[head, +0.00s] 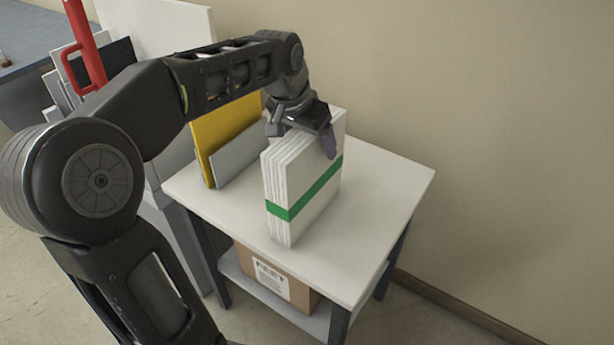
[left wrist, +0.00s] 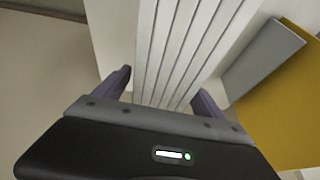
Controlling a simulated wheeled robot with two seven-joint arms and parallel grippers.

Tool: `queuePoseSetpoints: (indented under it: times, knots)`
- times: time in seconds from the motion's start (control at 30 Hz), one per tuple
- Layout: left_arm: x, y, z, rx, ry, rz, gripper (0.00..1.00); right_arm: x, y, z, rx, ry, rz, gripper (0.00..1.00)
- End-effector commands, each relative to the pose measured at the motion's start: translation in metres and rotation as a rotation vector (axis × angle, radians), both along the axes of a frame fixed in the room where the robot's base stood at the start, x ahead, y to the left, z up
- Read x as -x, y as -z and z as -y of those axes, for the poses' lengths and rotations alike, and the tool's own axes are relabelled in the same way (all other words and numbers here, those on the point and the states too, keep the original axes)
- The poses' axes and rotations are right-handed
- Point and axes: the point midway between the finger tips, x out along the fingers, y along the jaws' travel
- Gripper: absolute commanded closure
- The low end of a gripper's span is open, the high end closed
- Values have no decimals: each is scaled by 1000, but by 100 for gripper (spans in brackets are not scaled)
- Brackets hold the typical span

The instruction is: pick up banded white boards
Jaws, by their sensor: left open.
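The banded white boards (head: 307,190) stand upright as a stack on a small white-topped table, with a green band around their lower middle. My left gripper (head: 305,132) is over the top of the stack, pointing down, with one finger showing against the near right face. In the left wrist view the top edges of the boards (left wrist: 190,50) run between the two open fingers of the left gripper (left wrist: 160,92). The fingers are on either side of the stack; whether they touch it I cannot tell. My right gripper is not in view.
The white table (head: 385,200) has clear room right of the stack. A grey panel (head: 240,160) and a yellow panel (head: 228,130) stand behind it to the left. A cardboard box (head: 275,280) sits on the lower shelf. A wall (head: 480,130) closes the right side.

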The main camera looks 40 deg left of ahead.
Motion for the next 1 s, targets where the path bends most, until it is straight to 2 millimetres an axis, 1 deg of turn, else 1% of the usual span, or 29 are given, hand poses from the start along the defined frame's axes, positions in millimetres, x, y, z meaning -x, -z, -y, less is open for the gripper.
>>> queuePoseSetpoints:
  times: [0.83, 1.0]
  knots:
    - [0, 5, 0, 0, 0, 0, 20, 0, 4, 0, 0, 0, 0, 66]
    - [0, 5, 0, 0, 0, 0, 33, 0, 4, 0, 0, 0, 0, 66]
